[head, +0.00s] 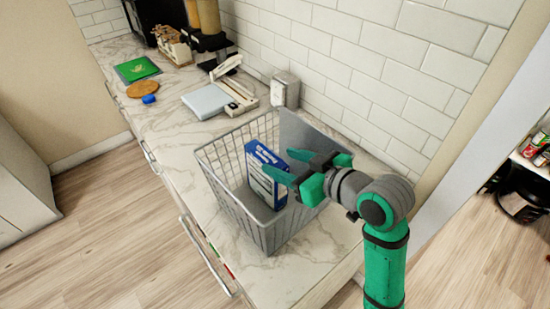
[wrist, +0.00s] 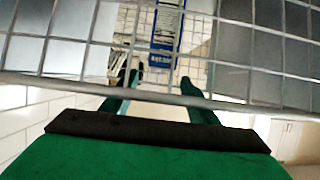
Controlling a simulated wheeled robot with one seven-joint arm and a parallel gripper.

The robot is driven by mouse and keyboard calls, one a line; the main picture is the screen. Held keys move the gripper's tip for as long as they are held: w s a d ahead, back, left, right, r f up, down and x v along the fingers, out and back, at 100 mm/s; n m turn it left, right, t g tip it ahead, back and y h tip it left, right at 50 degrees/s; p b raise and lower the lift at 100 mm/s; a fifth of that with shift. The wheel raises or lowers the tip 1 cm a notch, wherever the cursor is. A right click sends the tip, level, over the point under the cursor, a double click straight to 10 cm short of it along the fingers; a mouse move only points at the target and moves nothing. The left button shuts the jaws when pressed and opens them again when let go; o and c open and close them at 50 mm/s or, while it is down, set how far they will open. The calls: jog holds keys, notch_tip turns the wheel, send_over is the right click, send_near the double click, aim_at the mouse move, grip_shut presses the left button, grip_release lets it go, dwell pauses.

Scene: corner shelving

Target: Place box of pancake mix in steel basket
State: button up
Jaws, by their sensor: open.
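The blue and white box of pancake mix (head: 266,174) stands inside the steel basket (head: 226,203), slightly tilted, in the head view. The basket is a grey wire basket on the marble counter. My gripper (head: 279,167) is open over the right side of the basket, with its green fingers beside the upper part of the box; they do not appear closed on it. In the wrist view the box (wrist: 167,30) shows beyond the basket's wire mesh (wrist: 232,100), and my gripper's fingertips (wrist: 160,84) are apart. The gripper's palm hides part of the wrist view.
Behind the basket on the counter are a metal napkin holder (head: 285,89), a light-blue flat item (head: 206,101), a green board (head: 137,69) and a coffee machine. A white tiled wall (head: 380,60) runs close along the right. The counter's front edge lies left of the basket.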

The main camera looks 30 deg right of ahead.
jog(key=v, duration=0.7)
jog(key=shift+s, duration=0.15)
jog(key=shift+r, duration=0.15)
